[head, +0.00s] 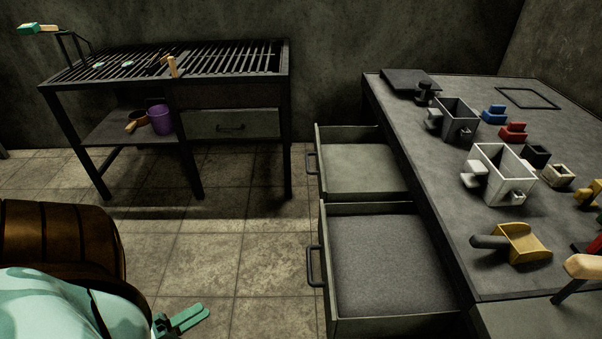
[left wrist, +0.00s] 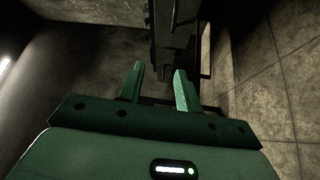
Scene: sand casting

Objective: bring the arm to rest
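My left gripper (head: 183,319) shows as green fingers at the bottom edge of the head view, over the tiled floor, beside my own arm. In the left wrist view its two green fingers (left wrist: 160,82) stand apart with nothing between them, so it is open and empty. A dark upright shape, unclear in the poor light, shows beyond the fingers there. My right gripper is not in either view.
Two drawers, an upper (head: 365,168) and a lower (head: 390,265), stand open from the workbench (head: 440,190). Grey flasks (head: 497,172), coloured blocks and a yellow scoop (head: 520,244) sit on it. A slatted table (head: 240,58) stands at the back left. Floor between is clear.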

